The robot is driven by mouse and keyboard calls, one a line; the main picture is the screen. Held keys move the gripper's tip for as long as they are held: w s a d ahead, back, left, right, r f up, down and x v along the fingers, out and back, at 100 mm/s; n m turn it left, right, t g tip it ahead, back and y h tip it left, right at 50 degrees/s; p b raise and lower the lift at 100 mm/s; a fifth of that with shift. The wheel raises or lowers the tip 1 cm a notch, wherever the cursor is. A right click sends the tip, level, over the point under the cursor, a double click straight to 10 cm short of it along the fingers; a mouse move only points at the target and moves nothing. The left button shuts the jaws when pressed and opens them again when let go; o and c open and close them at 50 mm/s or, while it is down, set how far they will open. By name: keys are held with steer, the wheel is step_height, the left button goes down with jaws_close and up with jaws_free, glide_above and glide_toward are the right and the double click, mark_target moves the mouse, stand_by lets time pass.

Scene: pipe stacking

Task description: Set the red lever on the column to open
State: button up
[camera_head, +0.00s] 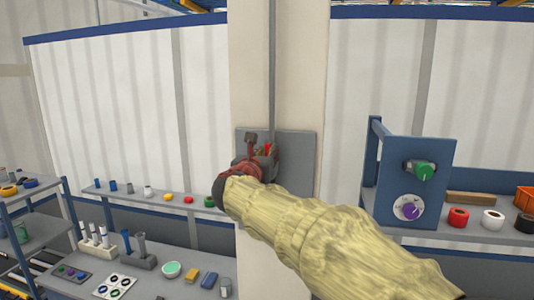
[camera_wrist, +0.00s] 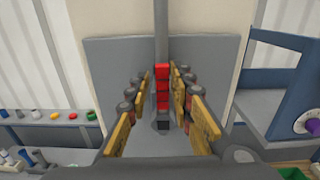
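The red lever (camera_wrist: 163,88) stands upright on a grey plate (camera_wrist: 112,62) on the column (camera_wrist: 200,18) in the wrist view. My gripper (camera_wrist: 161,80) has its yellow-padded fingers apart, one on each side of the lever. Gaps show between the lever and the pads, so it does not look gripped. In the head view, my arm comes from the lower right and my gripper (camera_head: 256,150) is at the plate (camera_head: 296,150) on the column (camera_head: 300,60). Only a bit of the red lever (camera_head: 268,149) shows there, mostly hidden by my gripper.
A blue panel (camera_head: 440,170) with a green knob (camera_head: 425,172) and a purple dial (camera_head: 410,208) stands right of the column. Shelves (camera_head: 130,191) with small parts are at the left. A grey pipe (camera_head: 271,60) runs down the column above the lever.

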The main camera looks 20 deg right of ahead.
steer(key=shift+o, duration=0.6)
steer(key=shift+s+r, duration=0.1)
steer(key=v, duration=1.2)
